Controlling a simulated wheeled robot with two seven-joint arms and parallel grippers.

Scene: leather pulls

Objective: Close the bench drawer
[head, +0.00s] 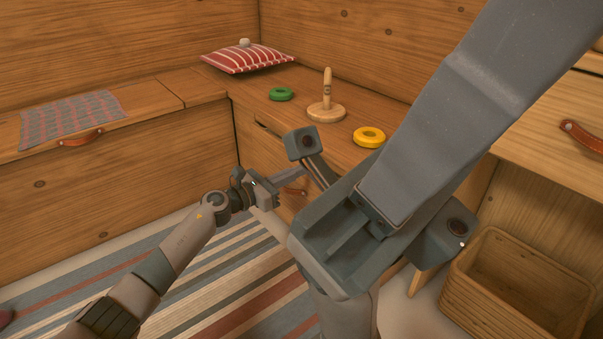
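The bench drawer (259,153) is in the wooden bench front at the centre of the head view, below the bench top that carries the rings. A dark gap shows along its top edge; how far out it stands is hard to tell. Its brown leather pull (296,191) is partly covered by my arm parts. My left gripper (264,194) is in front of the drawer, close to the pull. Whether it touches the drawer, and whether its fingers are open, I cannot tell. My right arm's large grey links cross the foreground from upper right and hide much of the drawer; I cannot make out its gripper.
The bench top holds a green ring (280,94), a wooden peg stand (326,112), a yellow ring (369,137) and a striped cushion (246,59). A woven basket (470,306) stands at lower right. Another leather pull (81,139) is on the left bench. A striped rug (190,300) covers the floor.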

